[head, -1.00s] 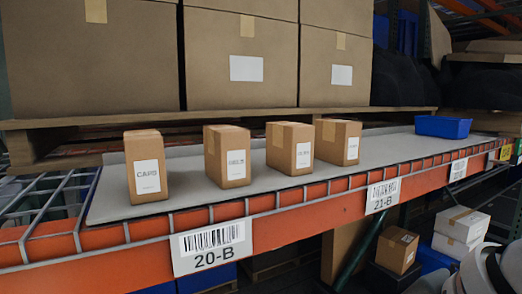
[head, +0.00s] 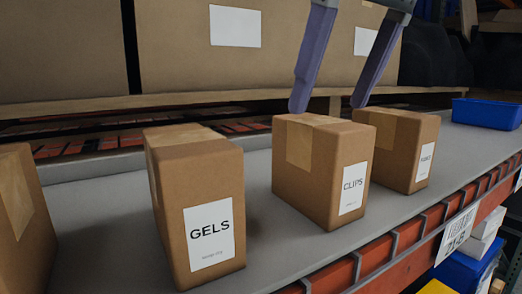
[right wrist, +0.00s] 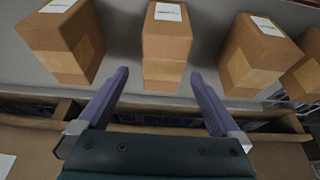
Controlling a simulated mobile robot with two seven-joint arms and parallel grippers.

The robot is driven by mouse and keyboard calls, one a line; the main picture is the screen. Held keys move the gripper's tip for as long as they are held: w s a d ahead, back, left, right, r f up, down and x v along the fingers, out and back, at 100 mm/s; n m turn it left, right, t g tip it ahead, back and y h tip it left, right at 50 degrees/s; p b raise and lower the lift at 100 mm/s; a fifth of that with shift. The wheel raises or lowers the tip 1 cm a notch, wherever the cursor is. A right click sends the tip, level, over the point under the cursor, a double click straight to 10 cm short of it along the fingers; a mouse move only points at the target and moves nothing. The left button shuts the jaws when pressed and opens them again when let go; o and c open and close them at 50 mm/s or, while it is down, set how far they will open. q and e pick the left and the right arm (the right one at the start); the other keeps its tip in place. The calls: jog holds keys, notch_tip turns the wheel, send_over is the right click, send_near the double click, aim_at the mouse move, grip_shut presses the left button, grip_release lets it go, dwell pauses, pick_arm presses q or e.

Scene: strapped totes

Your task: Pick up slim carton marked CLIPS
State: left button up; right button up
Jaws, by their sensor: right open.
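The slim brown carton marked CLIPS (head: 318,190) stands upright on the grey shelf, with its white label facing front and tape over its top. My right gripper (head: 329,106) reaches down from the top of the head view, its two purple fingers spread and empty. The fingertips are close to the carton's top back area; I see no clear contact. In the right wrist view the open fingers (right wrist: 158,82) point toward the middle carton (right wrist: 168,45), which by its place in the row is CLIPS; its label is too small to read. My left gripper is out of view.
The GELS carton (head: 200,215) stands left of CLIPS, and another labelled carton (head: 408,150) stands close on its right. Part of a carton (head: 18,215) shows at the left edge. A blue bin (head: 487,113) sits farther right. Large boxes (head: 185,55) on a pallet stand behind.

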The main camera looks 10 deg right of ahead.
aim_at(324, 120)
jog(key=p+x, duration=0.2)
jog(key=x, duration=0.2)
jog(key=shift+p, duration=0.4)
jog(key=f+p, duration=0.1)
jog(key=p, duration=0.1)
jog(key=f+p, duration=0.2)
jog(key=shift+w+a, duration=0.1)
jog(key=shift+a, duration=0.25)
jog(key=shift+p+x, duration=0.45)
jog(key=shift+x, duration=0.75)
jog(key=shift+f, duration=0.3)
jog(key=shift+f, duration=0.25)
jog(key=shift+c, duration=0.2)
jog(key=shift+w, duration=0.1)
grip_shut()
